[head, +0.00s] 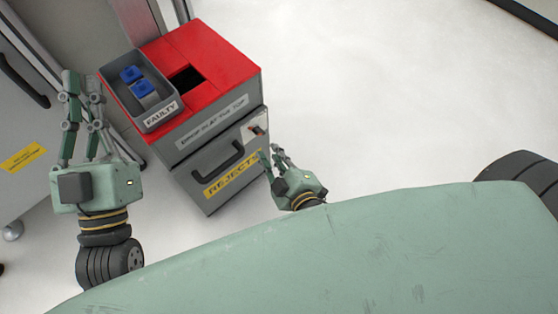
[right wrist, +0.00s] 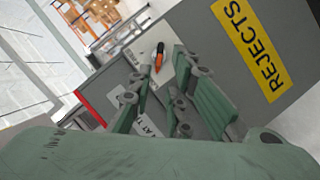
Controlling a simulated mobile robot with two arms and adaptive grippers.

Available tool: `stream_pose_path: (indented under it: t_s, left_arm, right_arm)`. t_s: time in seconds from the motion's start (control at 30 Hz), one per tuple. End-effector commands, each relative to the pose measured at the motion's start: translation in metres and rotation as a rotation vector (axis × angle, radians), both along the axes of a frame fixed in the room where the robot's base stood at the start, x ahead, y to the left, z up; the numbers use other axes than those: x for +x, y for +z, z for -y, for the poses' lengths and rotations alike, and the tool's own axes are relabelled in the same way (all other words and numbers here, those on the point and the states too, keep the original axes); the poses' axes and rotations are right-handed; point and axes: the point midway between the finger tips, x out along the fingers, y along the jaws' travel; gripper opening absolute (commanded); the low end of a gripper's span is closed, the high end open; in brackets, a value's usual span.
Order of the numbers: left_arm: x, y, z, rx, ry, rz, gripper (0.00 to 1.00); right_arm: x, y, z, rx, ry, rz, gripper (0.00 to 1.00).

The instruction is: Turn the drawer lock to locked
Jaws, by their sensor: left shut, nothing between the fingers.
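The drawer lock is a small knob with an orange handle on a pale plate (head: 251,124), at the upper right of the grey cabinet's drawer front (head: 193,179). In the right wrist view the orange knob (right wrist: 158,58) stands just beyond and between my right fingertips. My right gripper (head: 270,152) is just in front of the lock, its fingers apart; they also show in the right wrist view (right wrist: 161,78). I cannot tell whether a finger touches the knob. My left gripper (head: 83,78) is shut and empty, left of the cabinet.
The cabinet's red top (head: 208,47) has a dark slot and bears a grey bin (head: 113,91) labelled FAULTY with blue-topped items. A black drawer handle (head: 217,162) and a yellow REJECTS label (right wrist: 252,42) are close to my right gripper. A grey cabinet (head: 25,130) stands left. The floor right is clear.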

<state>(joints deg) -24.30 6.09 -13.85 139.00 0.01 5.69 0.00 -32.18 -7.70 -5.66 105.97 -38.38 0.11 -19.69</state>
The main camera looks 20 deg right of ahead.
Motion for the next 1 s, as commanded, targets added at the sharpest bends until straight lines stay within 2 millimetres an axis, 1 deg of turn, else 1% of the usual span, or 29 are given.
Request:
stream_pose_path:
  t_s: [0.03, 0.1, 0.2, 0.3, 0.87, 0.97, 1.0]
  left_arm:
    - [0.000, 0.000, 0.000, 0.000, 0.000, 0.000, 0.00]
    - [0.000, 0.000, 0.000, 0.000, 0.000, 0.000, 0.00]
    - [0.000, 0.000, 0.000, 0.000, 0.000, 0.000, 0.00]
    - [0.000, 0.000, 0.000, 0.000, 0.000, 0.000, 0.00]
    - [0.000, 0.000, 0.000, 0.000, 0.000, -0.001, 0.00]
    - [0.003, -0.007, 0.000, 0.008, 0.001, -0.030, 0.00]
    - [0.006, -0.014, 0.000, 0.018, 0.004, -0.062, 0.00]
  right_arm:
    - [-0.010, 0.003, 0.000, 0.001, 0.000, -0.001, 0.17]
    - [-0.020, 0.005, 0.001, 0.001, 0.000, -0.001, 0.17]
    - [-0.029, 0.008, 0.001, 0.000, 0.001, 0.001, 0.17]
    - [-0.033, 0.010, 0.002, 0.000, 0.001, 0.002, 0.17]
    - [-0.034, 0.010, 0.002, 0.000, 0.001, 0.002, 0.17]
    - [-0.033, 0.010, 0.007, 0.007, -0.014, -0.011, 0.17]
    - [-0.032, 0.010, 0.012, 0.017, -0.032, -0.026, 0.17]
